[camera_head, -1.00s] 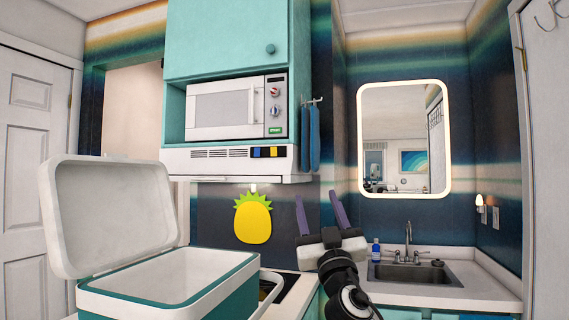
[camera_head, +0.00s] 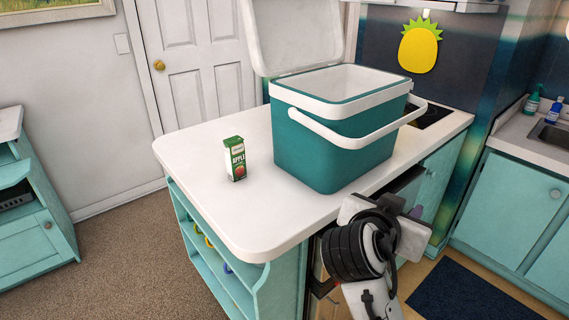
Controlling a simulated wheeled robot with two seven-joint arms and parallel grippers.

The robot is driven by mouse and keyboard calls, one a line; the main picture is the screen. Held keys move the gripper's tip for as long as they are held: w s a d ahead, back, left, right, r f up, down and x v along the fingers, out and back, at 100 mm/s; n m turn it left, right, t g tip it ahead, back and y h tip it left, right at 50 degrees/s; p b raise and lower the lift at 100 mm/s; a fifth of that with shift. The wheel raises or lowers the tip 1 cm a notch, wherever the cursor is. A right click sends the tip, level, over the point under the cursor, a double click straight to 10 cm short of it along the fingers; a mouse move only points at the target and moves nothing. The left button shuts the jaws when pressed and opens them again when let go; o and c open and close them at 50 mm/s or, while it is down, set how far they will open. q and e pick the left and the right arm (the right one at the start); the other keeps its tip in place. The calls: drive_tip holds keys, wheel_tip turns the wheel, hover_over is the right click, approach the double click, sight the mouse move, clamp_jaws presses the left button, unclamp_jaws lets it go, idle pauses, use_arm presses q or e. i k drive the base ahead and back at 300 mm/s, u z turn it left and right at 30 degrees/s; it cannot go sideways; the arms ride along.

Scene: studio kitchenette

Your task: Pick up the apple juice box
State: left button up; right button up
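The apple juice box (camera_head: 235,158) is a small green and white carton marked "APPLE" with a red apple picture. It stands upright on the white countertop (camera_head: 205,205), left of the cooler. My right gripper (camera_head: 413,212) is at the lower right, beyond the counter's front edge and well apart from the box. My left gripper is out of view.
A teal cooler (camera_head: 330,158) with an open white lid (camera_head: 292,35) and a white handle stands right of the box. The counter around the box is clear. Open shelves (camera_head: 207,262) lie under the counter's left end. A dark mat (camera_head: 470,295) lies on the floor.

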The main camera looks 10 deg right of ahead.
sight(234, 147)
drive_tip(key=k, duration=0.15)
drive_tip(key=u, duration=1.75)
drive_tip(key=i, duration=1.95)
drive_tip(key=z, duration=2.1)
